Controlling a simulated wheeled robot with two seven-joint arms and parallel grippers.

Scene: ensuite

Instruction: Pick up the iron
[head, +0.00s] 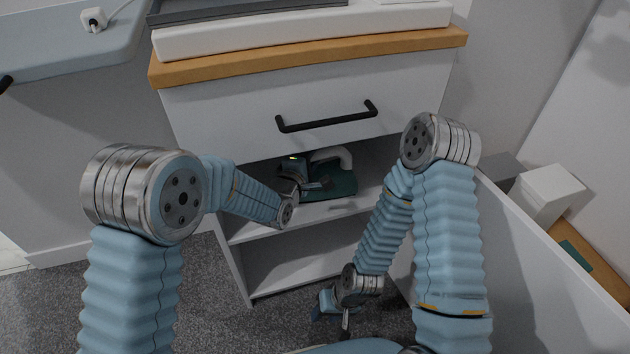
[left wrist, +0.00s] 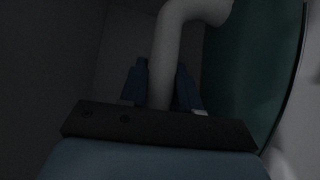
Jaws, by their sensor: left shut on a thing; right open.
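The iron (head: 342,187) has a dark teal body and a white curved handle. It is on the open upper shelf under the drawer of the white cabinet. My left gripper (head: 318,184) reaches into this shelf space at the iron. In the left wrist view the white handle (left wrist: 171,45) runs between the two fingers of my left gripper (left wrist: 161,82), which is shut on it. The teal body (left wrist: 239,70) is to the right there. I cannot tell whether the iron touches the shelf. My right gripper (head: 335,316) is open, low in front of the cabinet.
The cabinet's drawer (head: 240,112) with a black handle (head: 326,118) is shut just above the shelf opening. The shelf board (head: 275,222) has free room around the iron. A lower compartment (head: 295,264) looks empty. White furniture and boxes (head: 545,190) stand at right.

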